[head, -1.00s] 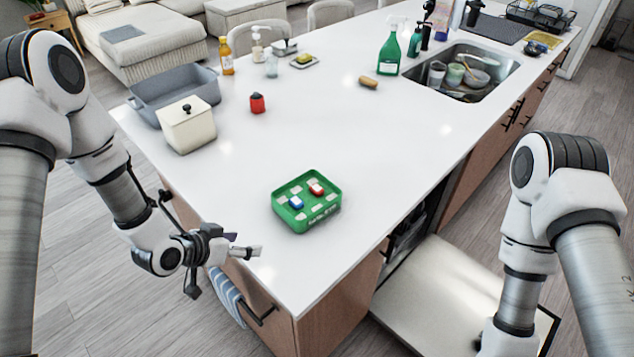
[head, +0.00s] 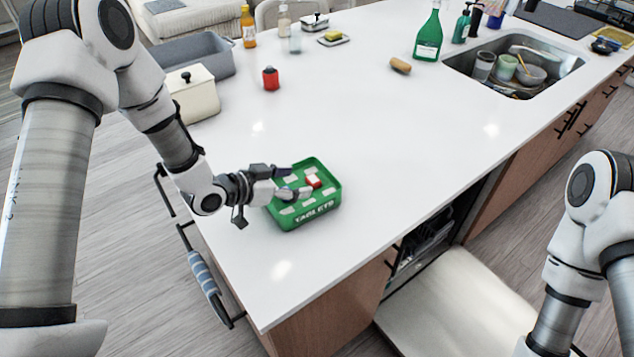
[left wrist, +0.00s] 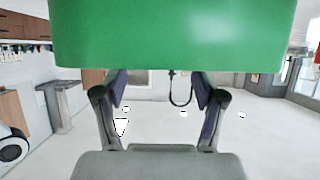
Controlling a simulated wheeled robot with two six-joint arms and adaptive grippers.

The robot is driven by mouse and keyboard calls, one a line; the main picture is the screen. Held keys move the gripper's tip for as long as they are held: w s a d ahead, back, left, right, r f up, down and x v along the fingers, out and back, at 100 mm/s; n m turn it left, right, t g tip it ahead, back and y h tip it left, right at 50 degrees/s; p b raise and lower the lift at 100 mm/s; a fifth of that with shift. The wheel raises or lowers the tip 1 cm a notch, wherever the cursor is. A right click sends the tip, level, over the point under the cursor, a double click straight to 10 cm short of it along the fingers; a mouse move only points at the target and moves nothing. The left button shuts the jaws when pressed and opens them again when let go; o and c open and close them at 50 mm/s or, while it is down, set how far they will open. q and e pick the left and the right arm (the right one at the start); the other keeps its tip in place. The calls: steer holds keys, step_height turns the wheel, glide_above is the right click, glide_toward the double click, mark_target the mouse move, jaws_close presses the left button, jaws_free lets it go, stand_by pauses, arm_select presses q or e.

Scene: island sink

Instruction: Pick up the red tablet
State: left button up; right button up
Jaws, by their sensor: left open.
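The red tablet (head: 313,181) lies in a green tray (head: 318,209) marked TABLETS on the white counter. The tray has several pale slots. My left gripper (head: 293,182) reaches in from the left, with its fingers over the tray's left part, just left of the red tablet. It is open, its fingers apart, and nothing shows between them. In the left wrist view the two fingers (left wrist: 160,88) stand apart below a large green tray surface (left wrist: 170,35); the red tablet is not visible there. The blue tablet is hidden in the head view. My right gripper is out of the picture.
A red container (head: 271,79), a cream canister (head: 195,96) and a grey bin (head: 205,62) stand to the back left. A brown object (head: 400,65), a green spray bottle (head: 428,38) and the sink (head: 540,55) are farther right. The counter right of the tray is clear.

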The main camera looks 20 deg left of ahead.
mark_target(308, 179)
arm_select(q)
steer(key=p+x, duration=0.2)
steer(key=x, duration=0.2)
steer(key=shift+r, duration=0.15)
steer(key=shift+w+d+f, duration=0.1)
steer(key=shift+w+f, duration=0.1)
steer(key=shift+w, duration=0.05)
steer(key=shift+w+d+f, duration=0.1)
steer(key=shift+w+f, duration=0.05)
steer(key=shift+w, duration=0.05)
steer(key=shift+s, duration=0.1)
steer(key=c, duration=1)
steer(key=shift+o, duration=0.2)
